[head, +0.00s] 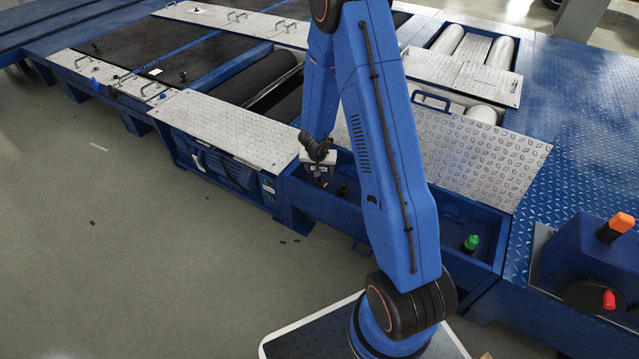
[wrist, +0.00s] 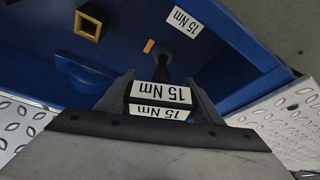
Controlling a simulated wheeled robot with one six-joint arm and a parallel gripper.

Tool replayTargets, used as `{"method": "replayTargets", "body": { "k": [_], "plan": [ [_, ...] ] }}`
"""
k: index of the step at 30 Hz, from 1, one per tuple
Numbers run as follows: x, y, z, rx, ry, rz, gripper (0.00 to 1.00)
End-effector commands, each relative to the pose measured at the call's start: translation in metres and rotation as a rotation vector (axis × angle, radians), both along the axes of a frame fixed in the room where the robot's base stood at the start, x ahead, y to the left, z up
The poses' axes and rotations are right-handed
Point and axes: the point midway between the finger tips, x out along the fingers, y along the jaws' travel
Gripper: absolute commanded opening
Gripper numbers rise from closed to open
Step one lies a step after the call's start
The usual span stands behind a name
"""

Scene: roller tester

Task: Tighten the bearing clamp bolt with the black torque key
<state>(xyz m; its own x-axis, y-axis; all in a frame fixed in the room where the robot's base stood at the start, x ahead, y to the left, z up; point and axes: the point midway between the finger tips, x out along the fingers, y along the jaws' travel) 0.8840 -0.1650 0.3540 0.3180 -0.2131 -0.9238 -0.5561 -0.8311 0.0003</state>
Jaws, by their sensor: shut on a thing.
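My gripper (head: 318,165) reaches down into the open blue trough of the roller tester; it also shows in the wrist view (wrist: 162,95). Its jaws are shut on the black torque key (wrist: 162,70), whose white labels read "15 Nm". The key's dark shaft points away from the jaws to a dark round part (wrist: 184,52) on the blue surface. That part may be the bearing clamp bolt; I cannot tell whether the key is seated on it. A small orange mark (wrist: 149,46) and another "15 Nm" label (wrist: 185,20) are beside it.
A dark square socket with a yellowish inside (wrist: 89,23) is nearby. A green-topped item (head: 471,243) stands in the trough's right end. An orange-topped item (head: 615,227) and a red one (head: 608,299) are at the right. An open tread-plate lid (head: 470,150) stands behind the trough.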

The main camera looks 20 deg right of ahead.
Motion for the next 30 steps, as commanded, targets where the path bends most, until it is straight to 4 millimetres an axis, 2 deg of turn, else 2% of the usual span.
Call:
{"method": "replayTargets", "body": {
  "k": [8, 21, 30],
  "plan": [
    [-0.0003, -0.0008, 0.0005, 0.000, -0.001, -0.113, 0.07],
    [-0.0027, -0.0036, 0.0002, -0.001, -0.002, -0.390, 0.07],
    [-0.0034, -0.0039, 0.0003, 0.000, -0.001, -0.435, 0.07]
  ]
}}
